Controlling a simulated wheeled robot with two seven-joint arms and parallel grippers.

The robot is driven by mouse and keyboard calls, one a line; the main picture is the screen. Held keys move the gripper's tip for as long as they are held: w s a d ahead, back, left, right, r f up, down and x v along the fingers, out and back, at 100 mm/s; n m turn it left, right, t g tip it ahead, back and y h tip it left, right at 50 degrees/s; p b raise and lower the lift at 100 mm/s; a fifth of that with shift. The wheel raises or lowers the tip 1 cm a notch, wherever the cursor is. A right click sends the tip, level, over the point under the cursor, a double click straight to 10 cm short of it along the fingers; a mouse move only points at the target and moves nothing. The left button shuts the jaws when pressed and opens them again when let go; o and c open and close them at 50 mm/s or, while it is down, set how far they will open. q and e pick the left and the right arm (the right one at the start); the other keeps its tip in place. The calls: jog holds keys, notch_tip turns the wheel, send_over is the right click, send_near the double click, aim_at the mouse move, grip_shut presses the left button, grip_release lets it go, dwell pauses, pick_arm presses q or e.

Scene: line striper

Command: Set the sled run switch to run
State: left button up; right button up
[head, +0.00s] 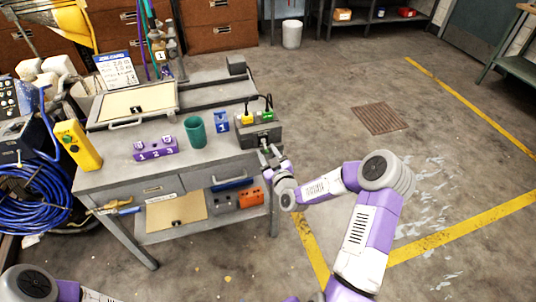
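No switch marked as the sled run switch can be read at this size. A dark grey box (258,134) with a yellow and a green connector and black cables on top stands at the right end of the grey workbench (170,173). My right gripper (270,154) is just in front of this box, at the bench's right edge. Its two fingers look apart with nothing between them; I cannot tell whether they touch the box. A switch on the box's near face may be hidden by the gripper. My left gripper is out of view; only part of that arm shows at bottom left.
On the bench are a purple block (155,151) numbered 1, 2, 3, a teal cup (195,132), a blue tag (221,123) and a yellow handheld unit (78,145). An orange box (250,198) sits on the lower shelf. The floor at right is open.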

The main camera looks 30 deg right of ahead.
grip_shut()
